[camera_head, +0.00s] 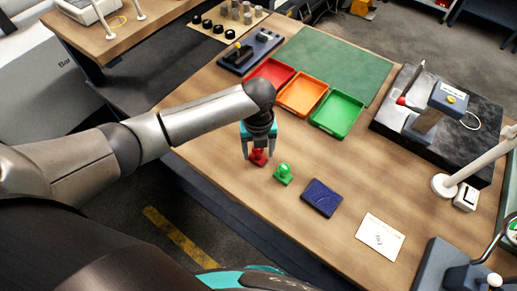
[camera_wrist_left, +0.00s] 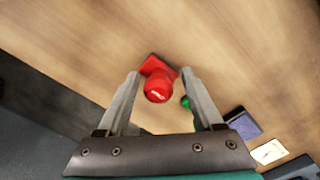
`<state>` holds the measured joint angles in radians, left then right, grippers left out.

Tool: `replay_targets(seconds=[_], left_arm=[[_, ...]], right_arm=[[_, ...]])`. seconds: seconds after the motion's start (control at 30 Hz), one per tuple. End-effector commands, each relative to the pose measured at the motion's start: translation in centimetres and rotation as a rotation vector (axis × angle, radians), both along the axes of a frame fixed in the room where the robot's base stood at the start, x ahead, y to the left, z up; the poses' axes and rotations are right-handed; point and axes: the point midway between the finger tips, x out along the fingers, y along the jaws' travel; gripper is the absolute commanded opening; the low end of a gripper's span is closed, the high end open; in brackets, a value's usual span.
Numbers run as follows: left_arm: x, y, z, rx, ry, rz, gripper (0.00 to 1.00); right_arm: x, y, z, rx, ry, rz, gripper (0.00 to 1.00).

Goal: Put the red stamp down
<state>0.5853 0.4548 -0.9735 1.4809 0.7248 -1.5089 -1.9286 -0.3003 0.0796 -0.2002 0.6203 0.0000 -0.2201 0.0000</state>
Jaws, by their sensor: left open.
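The red stamp (camera_head: 258,157) stands on the wooden table near its front edge, in the head view. In the left wrist view the red stamp (camera_wrist_left: 158,86) shows its round knob and square base on the wood. My left gripper (camera_head: 259,155) is right above and around it; in the wrist view its open fingers (camera_wrist_left: 161,74) are on either side of the knob, with gaps visible. My right gripper is not in view.
A green stamp (camera_head: 283,174) stands just right of the red one, then a dark blue pad (camera_head: 321,198) and a white card (camera_head: 380,237). Red (camera_head: 259,86), orange (camera_head: 289,105) and green (camera_head: 346,100) trays lie behind. Bare wood lies between.

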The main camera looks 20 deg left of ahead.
Motion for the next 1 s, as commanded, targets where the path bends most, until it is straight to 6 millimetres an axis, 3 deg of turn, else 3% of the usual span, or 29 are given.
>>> replay_targets(seconds=[0.17, 0.5, 0.7, 1.0], left_arm=[[0.1, 0.0, 1.2, -0.002, -0.003, -0.001, 0.68], [0.2, 0.0, 8.3, -0.002, -0.005, 0.0, 0.68], [0.1, 0.0, 11.3, 0.0, -0.001, 0.001, 0.68], [0.0, 0.0, 12.4, 0.0, 0.001, 0.001, 0.68]], right_arm=[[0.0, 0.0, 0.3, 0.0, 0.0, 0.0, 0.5], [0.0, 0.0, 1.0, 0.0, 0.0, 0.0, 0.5], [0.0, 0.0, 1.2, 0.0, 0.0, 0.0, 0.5], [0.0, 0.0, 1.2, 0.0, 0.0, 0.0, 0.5]])
